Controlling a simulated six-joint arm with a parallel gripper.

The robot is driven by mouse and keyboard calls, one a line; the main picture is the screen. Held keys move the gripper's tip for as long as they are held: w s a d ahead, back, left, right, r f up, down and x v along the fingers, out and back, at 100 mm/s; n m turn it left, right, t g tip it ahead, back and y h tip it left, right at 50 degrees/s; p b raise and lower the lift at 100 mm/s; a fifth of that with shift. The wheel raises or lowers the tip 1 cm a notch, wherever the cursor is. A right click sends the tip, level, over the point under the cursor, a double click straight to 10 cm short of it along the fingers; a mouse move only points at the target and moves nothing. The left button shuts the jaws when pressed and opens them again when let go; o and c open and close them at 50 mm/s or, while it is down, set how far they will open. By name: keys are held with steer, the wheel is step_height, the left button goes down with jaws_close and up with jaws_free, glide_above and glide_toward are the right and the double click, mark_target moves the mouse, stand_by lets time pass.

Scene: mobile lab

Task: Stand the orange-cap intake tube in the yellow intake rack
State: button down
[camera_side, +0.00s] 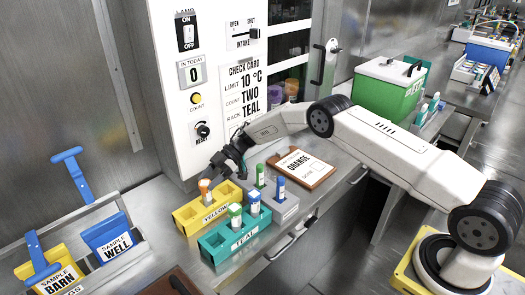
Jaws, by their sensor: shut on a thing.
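The orange-cap tube (204,190) is upright at the yellow intake rack (186,221), which is labelled YELLOW. My gripper (208,178) reaches down from the right and is shut on this tube near its orange cap. The tube's lower part is in line with the rack's top. I cannot tell how deep its lower end sits in a hole.
A teal rack (216,253) in front holds a green-cap tube (235,214) and a blue-cap tube (254,201). A grey rack (286,212) to the right also holds tubes. A clipboard (302,168) reading ORANGE lies behind it. The cabinet wall stands close behind the yellow rack.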

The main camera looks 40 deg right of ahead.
steer(key=shift+f, duration=0.15)
steer(key=shift+c, duration=0.7)
jaws_free()
steer(key=shift+r, duration=0.2)
steer(key=shift+d+r, duration=0.1)
steer(key=shift+d, duration=0.1)
steer(key=v, duration=1.1)
steer(key=shift+d, duration=0.3)
steer(key=shift+r, duration=0.15)
